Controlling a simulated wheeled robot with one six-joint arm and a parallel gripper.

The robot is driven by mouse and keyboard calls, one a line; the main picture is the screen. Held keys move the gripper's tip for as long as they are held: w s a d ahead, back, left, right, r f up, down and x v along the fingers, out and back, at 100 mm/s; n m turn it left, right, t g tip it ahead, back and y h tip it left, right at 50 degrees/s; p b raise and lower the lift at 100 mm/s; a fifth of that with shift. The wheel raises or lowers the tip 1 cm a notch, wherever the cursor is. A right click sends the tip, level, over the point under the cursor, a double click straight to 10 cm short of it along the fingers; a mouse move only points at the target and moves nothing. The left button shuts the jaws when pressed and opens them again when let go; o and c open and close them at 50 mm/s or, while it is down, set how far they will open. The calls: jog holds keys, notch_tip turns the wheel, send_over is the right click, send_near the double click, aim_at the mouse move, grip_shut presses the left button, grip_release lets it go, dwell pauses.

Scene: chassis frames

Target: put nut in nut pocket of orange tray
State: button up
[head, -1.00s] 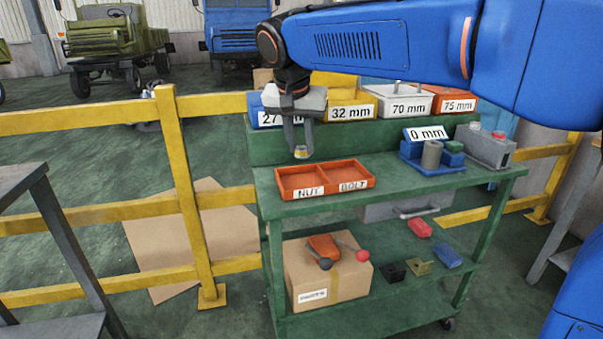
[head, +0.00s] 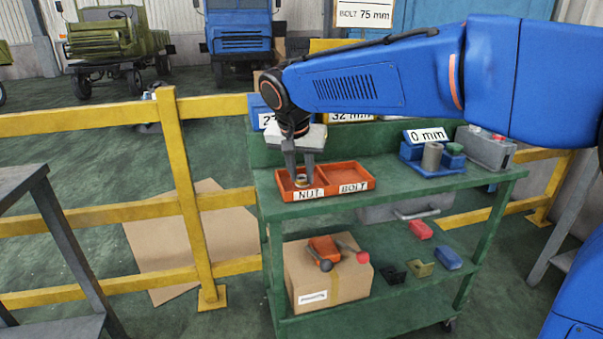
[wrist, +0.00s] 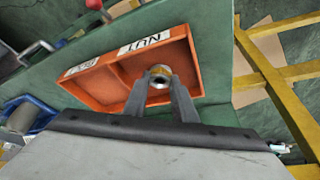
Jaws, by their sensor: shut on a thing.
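The orange tray (head: 372,182) lies on the top of the green cart, with a NUT pocket on the left and a BOLT pocket on the right. My gripper (head: 301,183) points down into the NUT pocket. In the wrist view the nut (wrist: 159,75) sits between the fingertips (wrist: 160,82), inside the walls of the NUT pocket of the tray (wrist: 118,62). I cannot tell whether the nut touches the pocket floor.
Labelled bins (head: 350,117) stand behind the tray, partly hidden by my arm. A blue fixture with a grey cylinder (head: 432,156) and a grey box (head: 486,148) stand to the right.

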jog(key=o, duration=1.1)
jog(key=shift+f, duration=0.1)
jog(key=v, duration=1.2)
jog(key=s+d+f, duration=0.2)
jog(key=d, duration=0.4)
jog(key=s+d+f, duration=0.1)
jog(key=s+d, duration=0.1)
jog(key=d, duration=0.5)
jog(key=s+d+f+n, duration=0.1)
jog(key=s+d+f, duration=0.5)
jog(key=s+f, duration=0.1)
jog(key=s+d+f+n, duration=0.1)
jog(key=s+d+f, duration=0.5)
jog(key=s, duration=0.1)
jog(key=s+d+f+y, duration=0.1)
jog(key=s+d+f, duration=0.5)
jog(key=s+f, duration=0.1)
jog(key=shift+s+d+f+n, duration=0.15)
jog(key=shift+f+n, duration=0.15)
jog(key=shift+n, duration=0.1)
